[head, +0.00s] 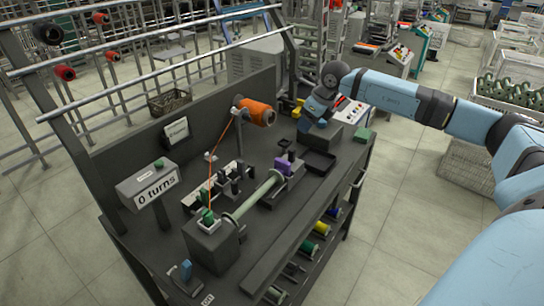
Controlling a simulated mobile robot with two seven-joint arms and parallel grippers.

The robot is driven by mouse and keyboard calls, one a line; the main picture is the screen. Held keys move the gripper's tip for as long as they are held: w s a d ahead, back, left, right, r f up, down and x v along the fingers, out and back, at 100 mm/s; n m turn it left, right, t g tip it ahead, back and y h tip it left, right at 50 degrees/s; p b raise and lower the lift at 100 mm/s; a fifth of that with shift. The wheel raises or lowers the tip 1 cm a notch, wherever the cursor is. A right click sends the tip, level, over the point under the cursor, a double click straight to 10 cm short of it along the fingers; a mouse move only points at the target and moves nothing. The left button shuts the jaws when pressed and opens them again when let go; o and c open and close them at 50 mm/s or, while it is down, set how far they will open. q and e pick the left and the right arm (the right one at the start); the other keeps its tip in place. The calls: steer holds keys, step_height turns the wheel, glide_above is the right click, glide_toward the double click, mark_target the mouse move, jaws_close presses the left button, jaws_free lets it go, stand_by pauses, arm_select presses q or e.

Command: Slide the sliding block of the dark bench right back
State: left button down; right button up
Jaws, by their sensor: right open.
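The dark bench (190,152) fills the middle of the head view. A dark block with a purple top (285,164), which looks like the sliding block, stands on it at the right end of a pale green tube (252,196). The tube's left end meets a grey box (212,243) with a green part on top. My right gripper (304,121) is open, above the bench's far right part, beyond and to the right of the purple-topped block and apart from it. Its fingertips are small and hard to make out. My left gripper is out of view.
An orange spool (258,112) sits behind the block, with its thread running down to the left. A "0 turns" display (147,187) stands at the left. A dark tray (319,162) and a grey box (347,137) lie right of the block. Coloured spools (308,248) hang below the front edge.

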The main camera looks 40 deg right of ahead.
mark_target(293, 149)
steer(key=x, duration=1.3)
steer(key=shift+w+d+f, duration=0.1)
steer(key=shift+f, duration=0.2)
steer(key=shift+d, duration=0.1)
jaws_close()
